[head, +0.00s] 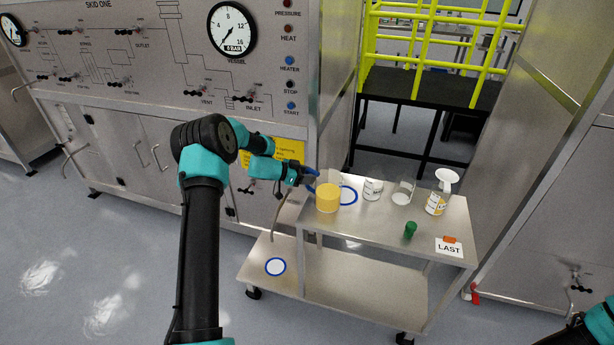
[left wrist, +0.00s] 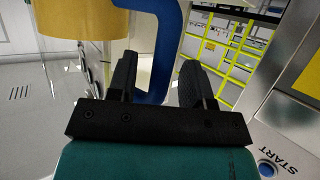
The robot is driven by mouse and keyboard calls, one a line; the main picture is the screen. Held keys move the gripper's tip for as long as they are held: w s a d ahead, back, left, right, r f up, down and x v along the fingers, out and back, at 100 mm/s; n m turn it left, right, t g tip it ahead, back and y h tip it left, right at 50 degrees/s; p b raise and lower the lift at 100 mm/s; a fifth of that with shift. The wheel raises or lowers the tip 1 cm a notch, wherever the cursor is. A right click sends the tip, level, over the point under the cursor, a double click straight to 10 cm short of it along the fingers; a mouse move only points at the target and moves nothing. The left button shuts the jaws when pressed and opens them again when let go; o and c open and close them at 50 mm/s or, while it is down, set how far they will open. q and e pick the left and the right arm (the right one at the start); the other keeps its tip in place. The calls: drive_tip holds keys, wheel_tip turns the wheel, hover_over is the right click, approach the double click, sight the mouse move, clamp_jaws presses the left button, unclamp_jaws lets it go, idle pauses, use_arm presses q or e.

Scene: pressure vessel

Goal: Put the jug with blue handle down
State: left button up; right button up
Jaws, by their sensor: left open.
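The jug (head: 328,198) has a blue handle and yellow contents or a yellow band. In the head view it appears at the left end of the trolley's top, overlapping a blue ring mark (head: 348,195). I cannot tell whether its base touches the surface. My left gripper (head: 308,176) is at the handle side of the jug. In the left wrist view the blue handle (left wrist: 166,60) passes between the spread black fingers (left wrist: 162,85), and the jug's yellow part (left wrist: 80,20) is at upper left. My right gripper is out of view; only part of the right arm shows at lower right.
The trolley top (head: 390,228) also holds a white tub (head: 373,189), a clear beaker (head: 402,193), a bottle with a white funnel (head: 436,203), a green item (head: 410,230) and a LAST card (head: 449,248). Another blue ring (head: 275,267) marks the lower shelf. The control panel stands behind.

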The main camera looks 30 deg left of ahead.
use_arm(q)
drive_tip(key=shift+r, duration=0.15)
drive_tip(key=v, duration=1.2)
idle(0.4)
